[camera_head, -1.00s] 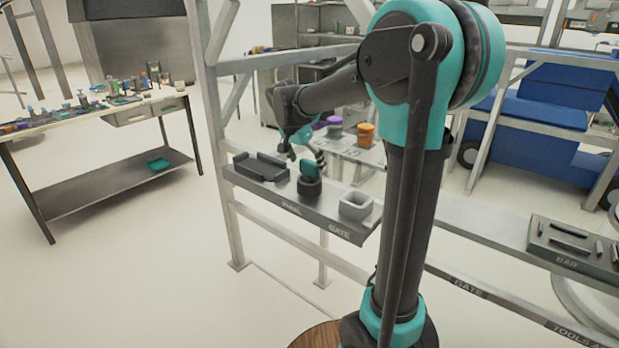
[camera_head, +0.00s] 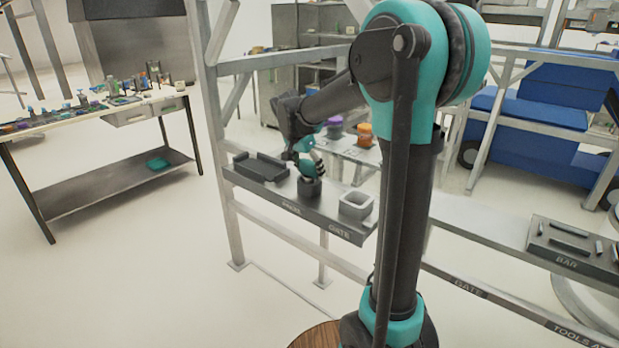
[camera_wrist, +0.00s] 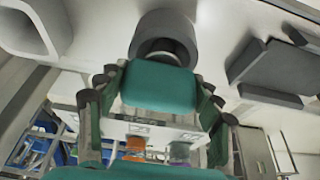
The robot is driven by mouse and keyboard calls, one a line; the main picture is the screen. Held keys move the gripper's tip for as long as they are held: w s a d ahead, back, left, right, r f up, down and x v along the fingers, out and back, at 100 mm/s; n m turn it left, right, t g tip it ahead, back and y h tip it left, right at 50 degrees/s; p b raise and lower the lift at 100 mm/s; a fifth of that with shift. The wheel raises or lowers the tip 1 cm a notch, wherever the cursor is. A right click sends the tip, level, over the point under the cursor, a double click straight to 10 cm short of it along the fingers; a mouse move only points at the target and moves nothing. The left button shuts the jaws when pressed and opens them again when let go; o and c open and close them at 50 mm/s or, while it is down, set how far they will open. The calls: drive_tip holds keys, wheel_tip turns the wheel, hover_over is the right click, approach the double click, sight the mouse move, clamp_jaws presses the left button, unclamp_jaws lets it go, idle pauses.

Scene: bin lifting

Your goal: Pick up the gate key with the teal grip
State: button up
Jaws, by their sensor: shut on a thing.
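The gate key's teal grip (camera_wrist: 158,87) shows between my gripper's fingers in the wrist view. Its lower end goes toward a dark round holder (camera_wrist: 166,30) and is hidden there. My gripper (camera_wrist: 155,105) is shut on the grip, one finger on each side. In the head view my gripper (camera_head: 308,168) is right above the dark round holder (camera_head: 309,189) on the grey shelf (camera_head: 285,207), marked GATE at its front edge. The key is mostly covered by my gripper there, and I cannot tell whether it is raised from the holder.
A dark tray (camera_head: 260,167) stands left of the holder and a light grey square cup (camera_head: 356,205) stands right. A purple-lidded jar (camera_head: 334,130) and an orange jar (camera_head: 365,137) stand on a surface behind. An upright frame post (camera_head: 216,150) is at the shelf's left.

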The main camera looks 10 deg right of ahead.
wheel_tip(320, 180, up, 20)
idle(0.8)
drive_tip(key=shift+r, duration=0.1)
drive_tip(key=shift+r, duration=2.9)
